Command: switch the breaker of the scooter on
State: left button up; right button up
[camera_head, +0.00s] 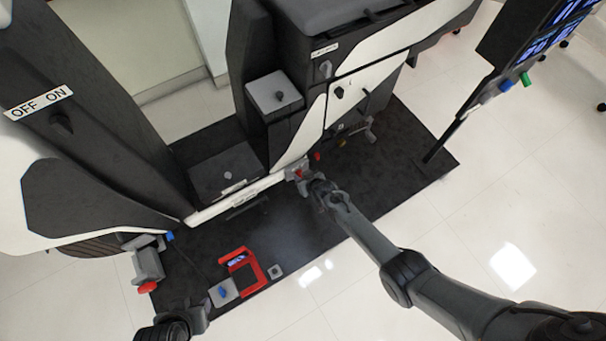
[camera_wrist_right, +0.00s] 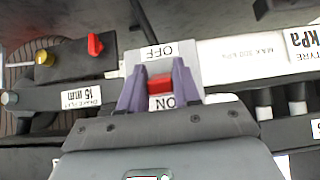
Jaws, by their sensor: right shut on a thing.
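The breaker is a light grey block with a red switch on the scooter's low side, in the head view (camera_head: 298,172) and the right wrist view (camera_wrist_right: 161,85). In the wrist view its OFF label (camera_wrist_right: 160,52) lies above the red switch and its ON label (camera_wrist_right: 167,101) below, nearer the gripper. The red switch shows between the two purple fingers of my right gripper (camera_wrist_right: 160,88), which is shut on it. In the head view the right gripper (camera_head: 306,180) reaches the breaker from the right. My left gripper (camera_head: 188,322) is at the bottom edge; its jaws are unclear.
A red knob (camera_wrist_right: 95,44) and a yellow fitting (camera_wrist_right: 44,58) sit left of the breaker. A red frame-shaped tool (camera_head: 262,272) lies on the black mat (camera_head: 395,185). Another OFF/ON label (camera_head: 40,103) is on the scooter's front panel. A dark display stand (camera_head: 500,60) stands right.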

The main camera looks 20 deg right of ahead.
jog(key=shift+r+g+p, duration=0.2)
jog(key=shift+g+p, duration=0.15)
jog(key=shift+g, duration=0.15)
jog(key=o, duration=1)
jog(key=shift+w, duration=0.1)
jog(key=shift+c, duration=0.2)
jog(key=p+v, duration=0.8)
jog(key=v, duration=0.3)
jog(key=shift+a+f, duration=0.1)
